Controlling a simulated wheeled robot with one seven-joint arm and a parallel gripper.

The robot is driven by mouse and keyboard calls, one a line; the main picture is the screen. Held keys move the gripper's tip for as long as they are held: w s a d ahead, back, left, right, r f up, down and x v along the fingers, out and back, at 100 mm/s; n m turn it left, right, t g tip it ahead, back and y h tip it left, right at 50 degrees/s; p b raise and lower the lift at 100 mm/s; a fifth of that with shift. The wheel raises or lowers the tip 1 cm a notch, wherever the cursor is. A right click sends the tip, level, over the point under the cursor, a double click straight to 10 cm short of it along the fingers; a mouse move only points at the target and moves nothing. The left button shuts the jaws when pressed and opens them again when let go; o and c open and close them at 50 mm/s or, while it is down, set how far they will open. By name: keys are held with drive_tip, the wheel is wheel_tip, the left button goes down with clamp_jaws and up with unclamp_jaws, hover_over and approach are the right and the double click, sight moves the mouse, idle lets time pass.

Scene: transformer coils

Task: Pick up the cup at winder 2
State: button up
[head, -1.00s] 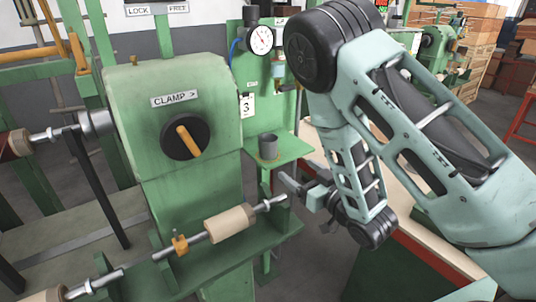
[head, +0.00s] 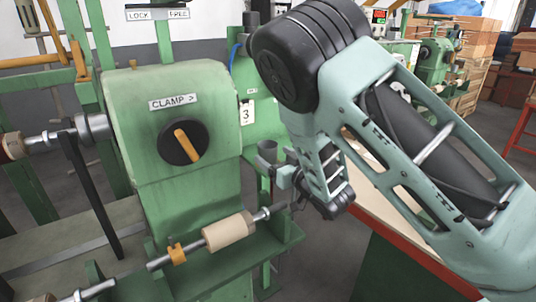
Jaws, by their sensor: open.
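A small grey cup (head: 267,149) stands at the green machine, just right of its clamp housing. My gripper (head: 272,168) is at the cup, with its jaws open. The fingers appear small and overlap the cup's lower part in the picture, so I cannot tell whether they are around it or only in front of it. The shelf under the cup is mostly hidden by my gripper and arm. A card with the number 3 (head: 246,113) hangs on the green panel above and left of the cup; no number 2 is readable.
The green clamp housing (head: 165,95) with its orange-handled knob (head: 182,143) stands close on the left. A shaft with a pale wooden spool (head: 229,231) lies in front, below my gripper. A red-edged workbench (head: 420,258) is at right, under my arm.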

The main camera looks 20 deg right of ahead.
sight(274, 152)
drive_tip(key=p+x, duration=0.1)
drive_tip(key=x, duration=0.3)
drive_tip(key=shift+w+r, duration=0.2)
drive_tip(key=shift+w, duration=0.25)
drive_tip(key=c, duration=1.1)
drive_tip(key=shift+o, duration=0.2)
drive_tip(key=shift+r, duration=0.1)
